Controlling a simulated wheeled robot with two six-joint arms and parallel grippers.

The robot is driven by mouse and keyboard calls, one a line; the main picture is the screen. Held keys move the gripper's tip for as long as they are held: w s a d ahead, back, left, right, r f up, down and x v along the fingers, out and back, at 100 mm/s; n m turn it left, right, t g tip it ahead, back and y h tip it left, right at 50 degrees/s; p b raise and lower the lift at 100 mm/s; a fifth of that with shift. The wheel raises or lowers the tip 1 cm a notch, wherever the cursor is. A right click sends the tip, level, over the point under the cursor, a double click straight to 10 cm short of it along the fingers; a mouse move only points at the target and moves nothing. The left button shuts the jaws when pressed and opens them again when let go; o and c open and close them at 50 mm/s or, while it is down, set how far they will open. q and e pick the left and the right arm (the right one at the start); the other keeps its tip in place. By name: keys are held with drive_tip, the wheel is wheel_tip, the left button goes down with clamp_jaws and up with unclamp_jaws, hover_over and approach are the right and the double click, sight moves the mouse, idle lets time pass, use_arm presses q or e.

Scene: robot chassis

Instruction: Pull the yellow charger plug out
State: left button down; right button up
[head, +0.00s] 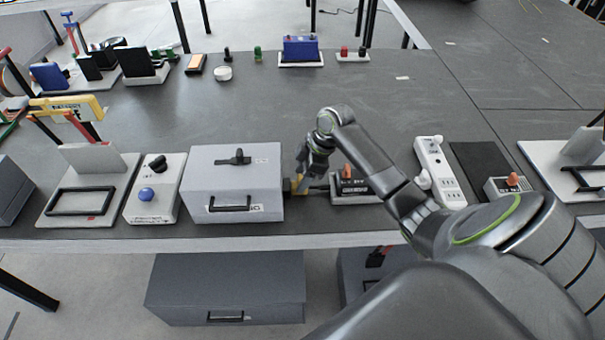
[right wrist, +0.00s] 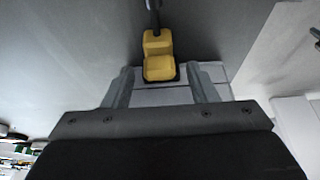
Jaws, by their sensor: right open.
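The yellow charger plug (head: 302,185) is beside the right wall of the grey box (head: 234,180) in the head view, partly hidden by my right gripper (head: 311,172). In the right wrist view the yellow plug (right wrist: 159,54) is at the top middle, with a dark cord or stem (right wrist: 153,15) leading off its far end. My right gripper (right wrist: 161,78) is open there, one finger on each side of the plug's near end, with gaps between fingers and plug. How far the plug sits in a socket is hidden. My left gripper is not in view.
Right of the plug stands a small device with an orange knob (head: 352,188), partly behind my arm. A white power strip (head: 438,170) lies farther right. A white board with a blue knob (head: 152,196) is left of the grey box.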

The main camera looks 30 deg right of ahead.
drive_tip(key=shift+c, duration=0.4)
clamp_jaws()
drive_tip(key=shift+s+d+r+p, duration=0.1)
drive_tip(key=shift+s+d+p, duration=0.4)
drive_tip(key=shift+d, duration=0.35)
drive_tip(key=shift+s+d+p, duration=0.4)
drive_tip(key=shift+s+d, duration=0.1)
drive_tip(key=shift+d, duration=0.3)
drive_tip(key=shift+o, duration=0.4)
unclamp_jaws()
drive_tip(key=shift+s+d, duration=0.1)
drive_tip(key=b+v, duration=0.1)
drive_tip(key=v, duration=1.6)
